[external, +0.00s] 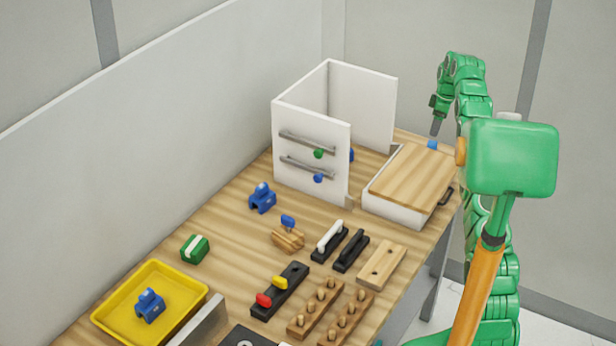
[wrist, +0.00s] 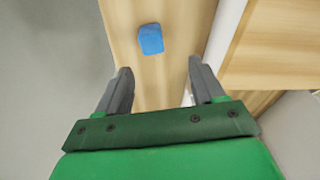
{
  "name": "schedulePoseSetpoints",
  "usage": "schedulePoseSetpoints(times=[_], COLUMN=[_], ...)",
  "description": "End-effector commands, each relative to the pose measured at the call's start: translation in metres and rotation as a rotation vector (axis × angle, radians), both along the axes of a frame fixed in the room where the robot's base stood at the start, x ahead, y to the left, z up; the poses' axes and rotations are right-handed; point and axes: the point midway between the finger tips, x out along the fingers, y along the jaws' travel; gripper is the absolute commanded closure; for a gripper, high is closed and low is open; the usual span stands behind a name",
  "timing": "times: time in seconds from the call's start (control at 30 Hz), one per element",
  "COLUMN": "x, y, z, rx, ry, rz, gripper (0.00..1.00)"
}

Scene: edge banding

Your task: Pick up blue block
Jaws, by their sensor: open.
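The blue block (external: 432,144) lies on the wooden table near its far right edge, behind the lidded white box. In the wrist view the blue block (wrist: 151,39) rests on the strip of wood, ahead of the fingertips and slightly left of the middle between them. My gripper (wrist: 160,67) is open and empty, its two grey fingers apart, not touching the block. In the external view my gripper (external: 437,126) points down just above the block.
A white box with a wooden lid (external: 411,178) stands close beside the block, on the right in the wrist view. A white upright cabinet (external: 312,150) stands to the left. A yellow tray (external: 107,318) and several fixtures cover the nearer table. Open floor lies beyond the table edge.

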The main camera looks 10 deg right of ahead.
Motion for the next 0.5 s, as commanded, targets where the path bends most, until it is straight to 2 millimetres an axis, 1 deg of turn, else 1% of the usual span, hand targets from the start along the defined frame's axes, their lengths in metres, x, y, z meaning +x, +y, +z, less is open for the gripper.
schedulePoseSetpoints(times=[0.03, 0.2, 0.37, 0.5], x=[0.003, 0.008, 0.010, 0.010], y=[-0.004, -0.010, -0.011, -0.010], z=[-0.007, -0.015, -0.019, -0.027], rx=[-0.001, -0.003, -0.004, -0.003], ry=[-0.003, -0.010, -0.012, -0.011], rz=[0.009, 0.034, 0.040, 0.040], gripper=[0.32, 0.32, 0.32, 0.32])
